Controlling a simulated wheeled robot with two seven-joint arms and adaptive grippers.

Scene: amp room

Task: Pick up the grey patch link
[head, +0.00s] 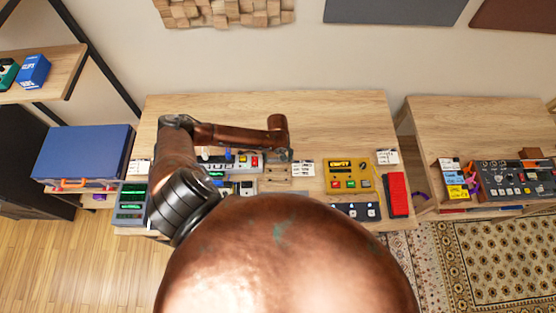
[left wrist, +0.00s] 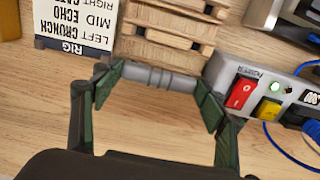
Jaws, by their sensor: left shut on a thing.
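The grey patch link (left wrist: 160,79) is a short grey cylinder with ridged bands, seen in the left wrist view. My left gripper (left wrist: 158,88) is shut on it, with one green-padded fingertip at each end. It is close to the front of a slatted wooden rack (left wrist: 168,40); whether it touches the rack or the table is unclear. In the head view my left gripper (head: 280,156) is small, above the table near the rack (head: 276,177), and I cannot make out the link there. My right gripper is not in view.
A power strip (left wrist: 258,85) with red and yellow switches and blue cables lies right of the link in the left wrist view. A lettered card (left wrist: 80,22) stands left. In the head view, a yellow box (head: 349,175) and red pedal (head: 397,194) sit further right. The table's back is clear.

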